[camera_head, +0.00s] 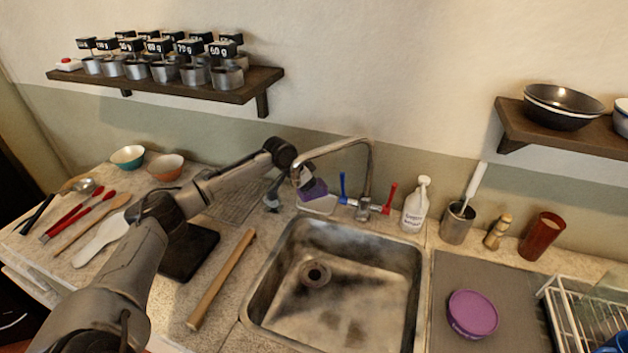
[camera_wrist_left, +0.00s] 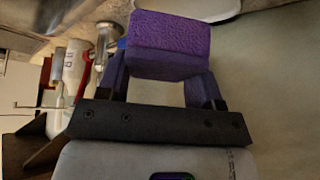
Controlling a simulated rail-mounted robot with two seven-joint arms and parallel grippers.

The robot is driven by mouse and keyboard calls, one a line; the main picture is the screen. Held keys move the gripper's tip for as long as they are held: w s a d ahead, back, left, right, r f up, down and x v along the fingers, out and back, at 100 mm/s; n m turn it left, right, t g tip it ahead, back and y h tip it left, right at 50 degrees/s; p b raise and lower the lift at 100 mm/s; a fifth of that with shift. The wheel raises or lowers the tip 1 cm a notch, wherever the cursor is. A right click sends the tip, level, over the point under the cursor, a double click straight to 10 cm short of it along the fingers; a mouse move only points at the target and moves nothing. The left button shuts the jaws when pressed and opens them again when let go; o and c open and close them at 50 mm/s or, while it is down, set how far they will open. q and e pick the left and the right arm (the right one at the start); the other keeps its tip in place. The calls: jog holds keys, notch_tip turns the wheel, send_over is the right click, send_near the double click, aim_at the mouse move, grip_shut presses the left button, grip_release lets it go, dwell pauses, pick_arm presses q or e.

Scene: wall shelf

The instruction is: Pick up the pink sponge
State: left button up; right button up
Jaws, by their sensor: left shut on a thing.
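The sponge, which looks purple rather than pink, shows in the head view (camera_head: 314,190) behind the sink, near the tap base. It fills the space between the fingers in the left wrist view (camera_wrist_left: 170,42). My left gripper (camera_head: 302,180) reaches over from the left and is shut on the sponge; its fingers also show in the wrist view (camera_wrist_left: 163,80). A white dish (camera_head: 318,207) lies just below the sponge in the head view; whether they touch is unclear. My right gripper is not in view.
The tap (camera_head: 368,165) with blue and red handles stands close right of the gripper. A soap bottle (camera_head: 414,208) is further right. The sink (camera_head: 335,285) is empty. A rolling pin (camera_head: 222,278) lies left of it. A wall shelf (camera_head: 262,85) hangs above left.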

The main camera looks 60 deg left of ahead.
pick_arm(q)
jog(key=s+d+p, duration=0.8)
jog(key=s+d, duration=0.1)
jog(key=s, duration=0.3)
jog(key=shift+s+d+p, duration=0.2)
jog(key=shift+d+p, duration=0.2)
